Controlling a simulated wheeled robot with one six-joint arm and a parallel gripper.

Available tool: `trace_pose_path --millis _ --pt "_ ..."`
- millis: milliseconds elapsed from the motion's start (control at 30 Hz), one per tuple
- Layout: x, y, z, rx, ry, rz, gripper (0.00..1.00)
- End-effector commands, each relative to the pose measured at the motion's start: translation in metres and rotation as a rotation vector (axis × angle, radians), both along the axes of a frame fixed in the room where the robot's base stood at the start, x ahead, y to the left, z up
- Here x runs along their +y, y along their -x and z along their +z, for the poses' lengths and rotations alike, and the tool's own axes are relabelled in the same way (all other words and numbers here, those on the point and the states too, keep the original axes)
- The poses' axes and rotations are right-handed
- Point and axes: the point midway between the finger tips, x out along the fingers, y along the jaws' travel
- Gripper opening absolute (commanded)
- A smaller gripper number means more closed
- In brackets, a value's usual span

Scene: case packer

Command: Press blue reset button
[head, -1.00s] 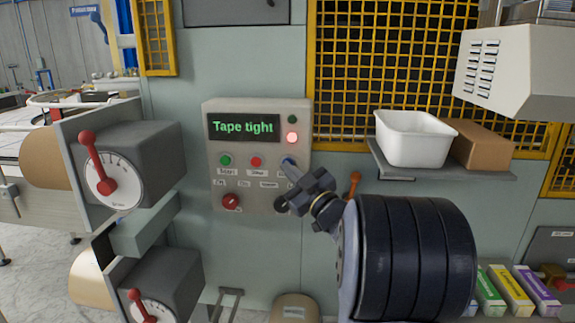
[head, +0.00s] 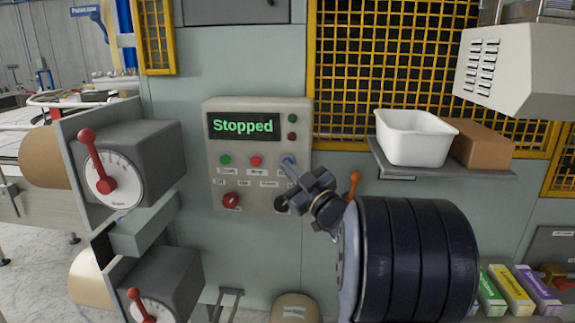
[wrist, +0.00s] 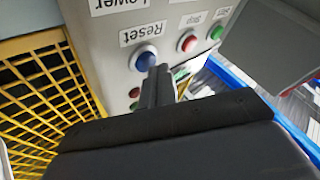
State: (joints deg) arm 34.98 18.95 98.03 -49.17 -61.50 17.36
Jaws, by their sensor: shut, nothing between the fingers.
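The blue reset button (head: 288,159) is on the grey control panel (head: 215,150), at the right end of the button row. In the wrist view the blue button (wrist: 145,57) shows beside its "Reset" label. My gripper (head: 290,168) is shut and empty, with its fingertips at the button's lower edge in the head view. In the wrist view the fingertips (wrist: 160,71) overlap the edge of the button; I cannot tell whether they touch it. The panel display (head: 243,126) reads "Stopped" in green.
A green button (head: 225,160) and a red button (head: 256,161) sit left of the blue one. A red rotary knob (head: 231,201) is below. Two small lamps on the panel's right are dark. A white bin (head: 412,140) stands on a shelf to the right.

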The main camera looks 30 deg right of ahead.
Motion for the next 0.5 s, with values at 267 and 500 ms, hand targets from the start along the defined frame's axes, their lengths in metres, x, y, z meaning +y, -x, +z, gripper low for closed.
trace_pose_path --millis 267,500 --pt "0.0057 0.0087 -0.0005 0.0 0.0 0.0 0.0" --pt "0.006 0.0092 -0.0005 0.0 0.0 0.0 0.0"
